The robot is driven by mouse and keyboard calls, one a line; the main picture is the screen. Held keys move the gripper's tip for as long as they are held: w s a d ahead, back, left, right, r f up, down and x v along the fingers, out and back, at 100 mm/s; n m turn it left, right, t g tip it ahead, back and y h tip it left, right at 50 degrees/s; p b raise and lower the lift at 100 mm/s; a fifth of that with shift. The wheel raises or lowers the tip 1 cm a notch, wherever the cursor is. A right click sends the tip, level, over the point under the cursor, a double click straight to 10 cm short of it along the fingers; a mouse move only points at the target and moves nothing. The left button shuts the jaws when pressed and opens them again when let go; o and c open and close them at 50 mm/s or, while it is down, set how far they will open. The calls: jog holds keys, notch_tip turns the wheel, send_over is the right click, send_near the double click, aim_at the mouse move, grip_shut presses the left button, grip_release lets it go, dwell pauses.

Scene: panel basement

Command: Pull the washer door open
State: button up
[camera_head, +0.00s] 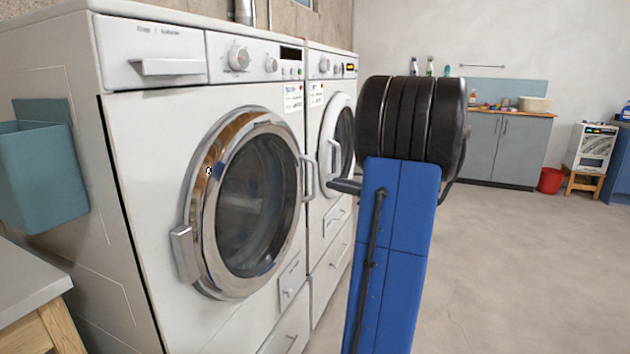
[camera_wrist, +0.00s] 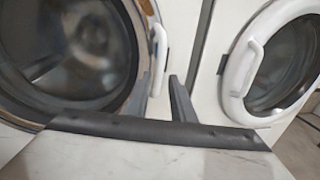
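The near white front-loading machine (camera_head: 150,220) has a round glass door (camera_head: 250,205) with a chrome rim, and it looks shut. Its pale handle (camera_head: 308,178) is on the door's right side, beside the neighbouring machine. In the wrist view the same door (camera_wrist: 75,50) fills the left and its handle (camera_wrist: 158,45) stands upright just beyond the fingers. My gripper (camera_head: 335,185) is to the right of that handle in the head view, partly hidden by my arm. In the wrist view my gripper (camera_wrist: 161,78) is open, with a gap between its fingers. I see no contact with the handle.
A second machine (camera_head: 328,215) with a white-rimmed door (camera_wrist: 272,65) stands close on the right; its handle (camera_wrist: 243,68) faces the first. A teal bin (camera_head: 45,165) hangs on the near machine's left side. The concrete floor (camera_head: 520,260) on the right is clear.

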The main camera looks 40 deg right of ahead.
aim_at(315, 191)
jog(key=w, duration=0.3)
jog(key=w+a, duration=0.1)
jog(key=w, duration=0.5)
jog(key=shift+a, duration=0.4)
jog(key=shift+s, duration=0.1)
grip_shut()
